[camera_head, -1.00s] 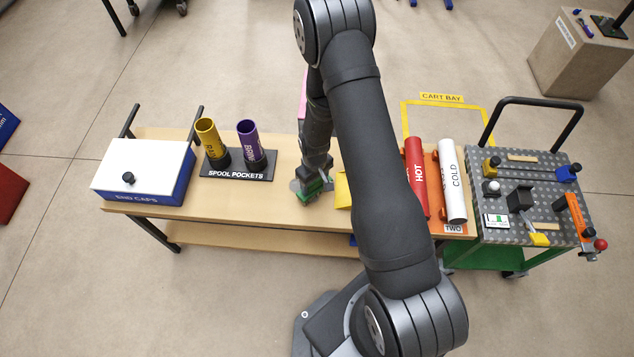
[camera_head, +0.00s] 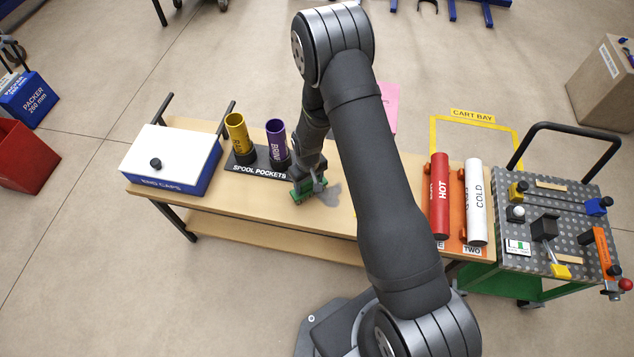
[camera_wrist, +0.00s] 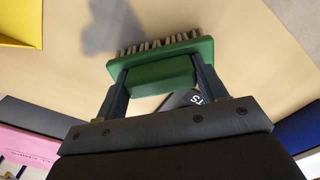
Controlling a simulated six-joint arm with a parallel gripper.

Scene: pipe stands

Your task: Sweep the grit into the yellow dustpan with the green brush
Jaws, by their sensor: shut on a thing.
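My gripper (camera_head: 309,186) is shut on the green brush (camera_head: 302,194), low over the wooden bench in front of the spool pockets. In the wrist view my gripper (camera_wrist: 160,82) has its fingers on both sides of the green brush (camera_wrist: 160,64), bristles facing away. A grey patch that looks like the grit (camera_head: 330,194) lies on the bench just right of the brush; it also shows in the wrist view (camera_wrist: 113,25). I cannot tell whether the bristles touch the bench. The yellow dustpan (camera_wrist: 20,24) shows at the wrist view's upper left; my arm hides nearly all of it in the head view.
The spool pockets base (camera_head: 250,171) holds a yellow and a purple tube behind the brush. A white-lidded end caps box (camera_head: 172,152) stands left. Red (camera_head: 439,195) and white (camera_head: 476,202) pipes and a tool cart (camera_head: 550,228) are right. The bench's front strip is clear.

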